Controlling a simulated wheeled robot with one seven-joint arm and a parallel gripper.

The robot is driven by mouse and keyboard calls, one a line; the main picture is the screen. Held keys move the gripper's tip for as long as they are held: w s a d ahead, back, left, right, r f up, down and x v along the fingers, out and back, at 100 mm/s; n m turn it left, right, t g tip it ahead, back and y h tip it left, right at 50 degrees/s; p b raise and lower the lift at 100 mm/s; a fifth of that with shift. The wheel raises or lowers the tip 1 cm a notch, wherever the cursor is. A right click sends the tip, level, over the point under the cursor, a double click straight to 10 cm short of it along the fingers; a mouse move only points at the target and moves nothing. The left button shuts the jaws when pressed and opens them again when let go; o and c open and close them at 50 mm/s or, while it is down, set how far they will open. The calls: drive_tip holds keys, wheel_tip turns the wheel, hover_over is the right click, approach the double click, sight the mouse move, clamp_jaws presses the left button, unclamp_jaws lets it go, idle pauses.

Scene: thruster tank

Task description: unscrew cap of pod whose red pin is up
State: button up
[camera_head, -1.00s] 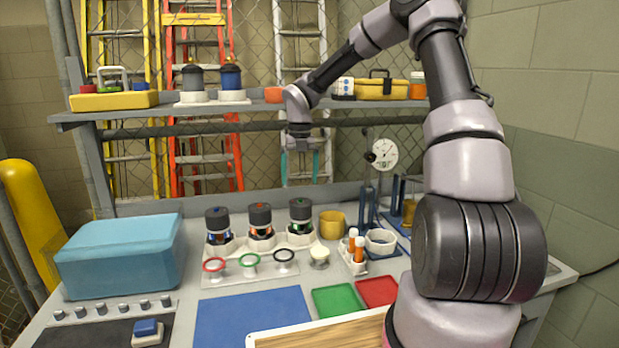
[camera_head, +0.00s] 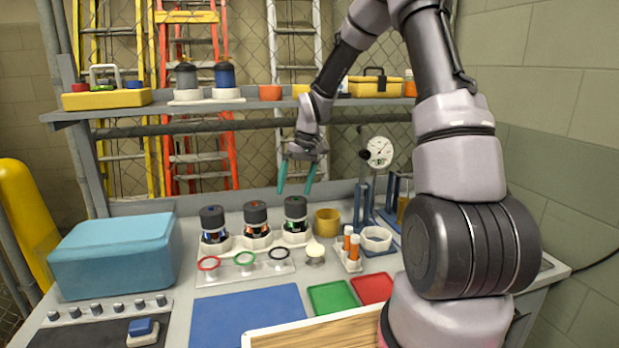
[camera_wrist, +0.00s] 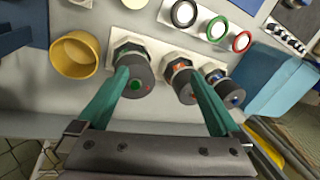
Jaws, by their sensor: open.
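Three pods with dark round caps stand in white holders on the bench. The left pod (camera_head: 214,228) has a blue mark on its cap, the middle pod (camera_head: 257,224) a red-orange mark, the right pod (camera_head: 295,220) a green mark. In the wrist view the green-marked cap (camera_wrist: 138,84), the red-marked cap (camera_wrist: 184,88) and the blue-marked cap (camera_wrist: 233,98) show from above. My gripper (camera_head: 296,182) is open and empty, its teal fingers pointing down above the right pod. I cannot make out which pod has a raised red pin.
Red, green and black rings lie on a white strip (camera_head: 245,276) before the pods. A yellow cup (camera_head: 327,222) stands right of the right pod, with blue posts (camera_head: 363,208) beyond. A shelf (camera_head: 260,106) runs behind my arm. A teal box (camera_head: 118,258) sits left.

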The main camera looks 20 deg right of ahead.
drive_tip(key=m, duration=0.3)
drive_tip(key=m+t, duration=0.3)
drive_tip(key=m, duration=2.3)
approach(299, 201)
drive_tip(key=f, duration=0.2)
drive_tip(key=shift+y, duration=0.3)
drive_tip(key=x, duration=0.9)
drive_tip(key=shift+w+f, duration=0.15)
drive_tip(key=shift+w, duration=0.25)
